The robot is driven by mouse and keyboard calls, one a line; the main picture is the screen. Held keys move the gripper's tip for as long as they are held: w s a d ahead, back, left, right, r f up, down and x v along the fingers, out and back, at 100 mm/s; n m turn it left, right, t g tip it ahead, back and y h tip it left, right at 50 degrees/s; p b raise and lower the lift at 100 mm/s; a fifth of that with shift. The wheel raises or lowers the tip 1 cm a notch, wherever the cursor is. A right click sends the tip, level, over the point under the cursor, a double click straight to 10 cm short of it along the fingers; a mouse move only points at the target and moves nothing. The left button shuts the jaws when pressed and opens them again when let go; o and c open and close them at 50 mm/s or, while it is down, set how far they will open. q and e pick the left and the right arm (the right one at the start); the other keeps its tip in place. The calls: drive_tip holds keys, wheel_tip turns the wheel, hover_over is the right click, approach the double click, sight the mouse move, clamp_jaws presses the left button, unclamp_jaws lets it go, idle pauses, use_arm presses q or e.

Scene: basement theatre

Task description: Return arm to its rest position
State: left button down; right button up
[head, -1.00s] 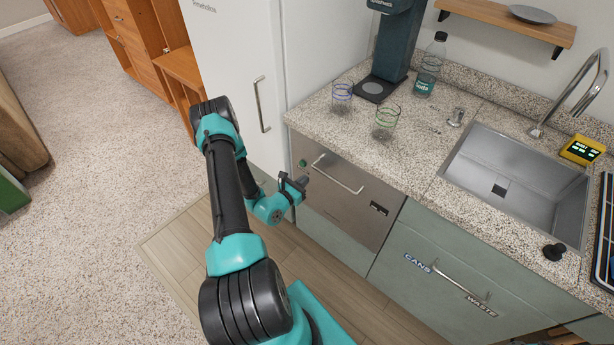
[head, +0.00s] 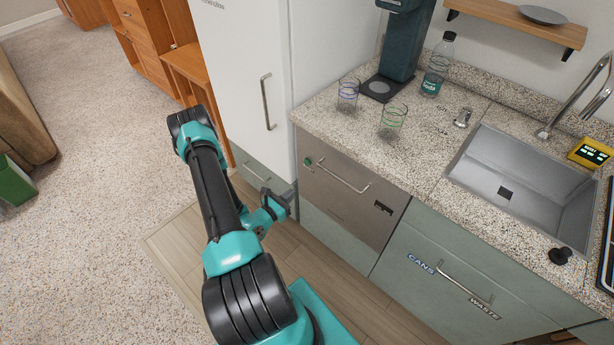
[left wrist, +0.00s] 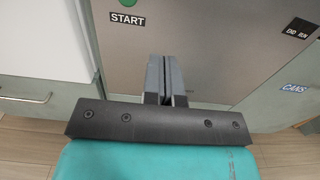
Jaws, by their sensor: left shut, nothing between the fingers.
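My left arm reaches in from the bottom of the head view, bent at a raised elbow. Its gripper (head: 284,203) is low in front of the cabinets, beside the left edge of the steel appliance front (head: 335,205). In the left wrist view the two grey fingers (left wrist: 166,80) are together with nothing held. They point at the steel front below its START label (left wrist: 128,19); I cannot tell the exact gap. My right gripper is not in view.
The granite counter (head: 430,145) holds two glasses (head: 348,95) (head: 393,122), a bottle (head: 437,65) and a dark dispenser (head: 400,45). A sink (head: 520,185) is at right. A white fridge (head: 240,70) stands left of the counter. The carpet (head: 90,180) at left is open.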

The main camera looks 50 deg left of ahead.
use_arm(q)
drive_tip(key=d+r+m+g+h, duration=0.2)
drive_tip(key=d+m+g+h, duration=0.55)
drive_tip(key=d+h, duration=0.95)
drive_tip(key=s+d+f+m+g+y, duration=0.3)
drive_tip(key=s+d+m+g+y, duration=0.5)
drive_tip(key=m+g, duration=0.85)
drive_tip(key=w+d+m+t+y, duration=0.1)
drive_tip(key=w+d+m+t, duration=0.1)
drive_tip(key=w+m, duration=0.3)
drive_tip(key=w+d+r+m+t+y, duration=0.1)
drive_tip(key=w+d+m+t, duration=0.2)
drive_tip(key=w+m+t, duration=0.2)
drive_tip(key=shift+w+r+m+y, duration=0.25)
drive_tip(key=shift+w+m, duration=0.3)
drive_tip(key=shift+m, duration=0.45)
